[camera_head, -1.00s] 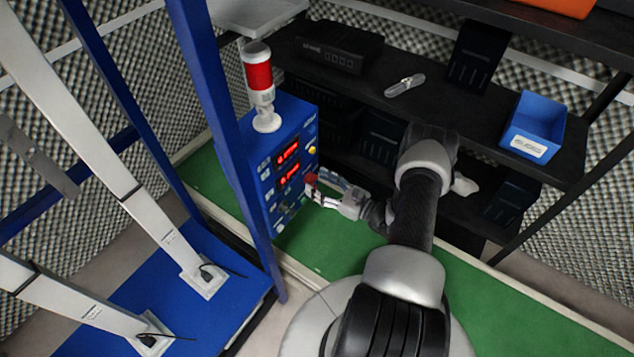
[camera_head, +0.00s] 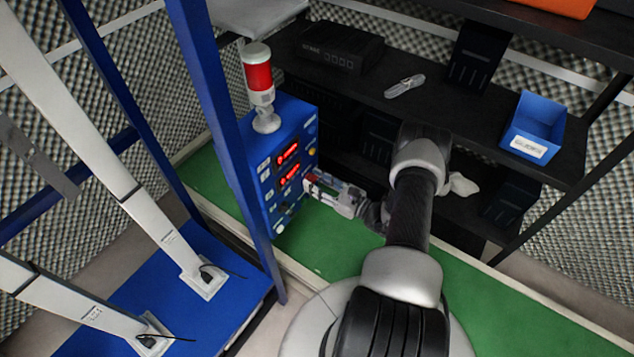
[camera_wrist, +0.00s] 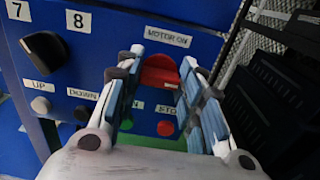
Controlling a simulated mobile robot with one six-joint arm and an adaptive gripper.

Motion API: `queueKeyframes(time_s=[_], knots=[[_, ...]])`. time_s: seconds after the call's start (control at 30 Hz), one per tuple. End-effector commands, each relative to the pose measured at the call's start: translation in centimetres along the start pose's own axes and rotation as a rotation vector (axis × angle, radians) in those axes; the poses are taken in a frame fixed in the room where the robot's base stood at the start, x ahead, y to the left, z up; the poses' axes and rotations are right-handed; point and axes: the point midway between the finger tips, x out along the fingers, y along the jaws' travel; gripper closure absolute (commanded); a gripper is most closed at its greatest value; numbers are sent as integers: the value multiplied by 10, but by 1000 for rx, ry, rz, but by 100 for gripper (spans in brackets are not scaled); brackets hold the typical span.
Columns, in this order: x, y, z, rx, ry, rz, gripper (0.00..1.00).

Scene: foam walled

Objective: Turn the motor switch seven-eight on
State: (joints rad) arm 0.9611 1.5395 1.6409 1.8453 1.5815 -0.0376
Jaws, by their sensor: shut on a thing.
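The blue control box (camera_head: 272,150) stands left of my arm with two red displays on its front. In the wrist view a red switch handle (camera_wrist: 160,70) sits under a "MOTOR ON" label (camera_wrist: 167,37). My gripper (camera_wrist: 162,76) has a finger on each side of this handle and is shut on it. In the head view my gripper (camera_head: 311,185) is at the box front, and its fingers mostly hide the handle. A black knob (camera_wrist: 45,50) under labels 7 and 8 is to the left, apart from my fingers. The handle's exact angle is hard to tell.
Below the handle are a green button (camera_wrist: 127,122) and a red button (camera_wrist: 166,128). UP (camera_wrist: 40,105) and DOWN (camera_wrist: 82,113) buttons are at lower left. A red-and-white beacon (camera_head: 260,85) tops the box. A blue post (camera_head: 230,130) stands close on its left.

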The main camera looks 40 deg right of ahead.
Motion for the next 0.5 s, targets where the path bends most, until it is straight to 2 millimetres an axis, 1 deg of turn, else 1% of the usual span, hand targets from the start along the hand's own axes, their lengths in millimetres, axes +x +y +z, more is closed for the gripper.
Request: queueKeyframes(time_s=[0.03,0.1,0.13,0.37,0.5], knots=[[0,0,0,0,0,1,84],[0,0,0,0,0,1,88],[0,0,0,0,0,1,89],[0,0,0,-20,0,1,89],[0,1,-1,-72,0,1,89]])
